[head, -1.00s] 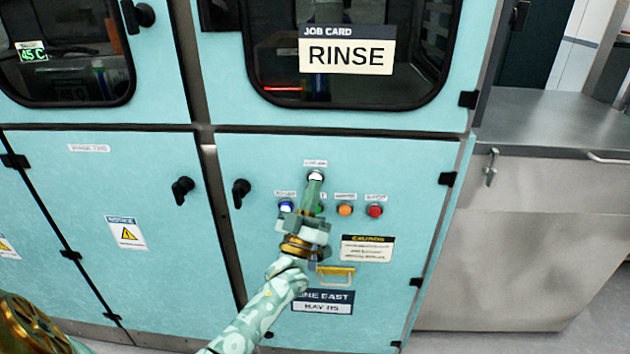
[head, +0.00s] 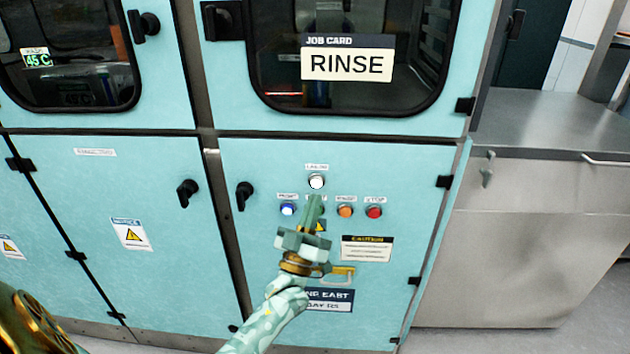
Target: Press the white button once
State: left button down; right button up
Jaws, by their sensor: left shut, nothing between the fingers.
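The white button (head: 317,181) is a round knob under a small label on the pale blue cabinet door. It stands alone above a row of coloured buttons and is fully visible in the head view. My left gripper (head: 314,200) is shut and empty, its fingertips just below the white button in the picture. A gap of door shows between the fingertips and the button in the picture. The gripper hides part of the button row. My right gripper is not in view.
A blue button (head: 288,209), an orange button (head: 345,211) and a red button (head: 374,212) sit close around the gripper. A black latch (head: 244,195) is to the left. A yellow handle (head: 342,272) is below. A steel counter (head: 545,125) stands at the right.

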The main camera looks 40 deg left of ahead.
pick_arm(q)
jog(key=shift+s+d+p, duration=0.35)
jog(key=shift+s+d, duration=0.25)
jog(key=shift+s, duration=0.35)
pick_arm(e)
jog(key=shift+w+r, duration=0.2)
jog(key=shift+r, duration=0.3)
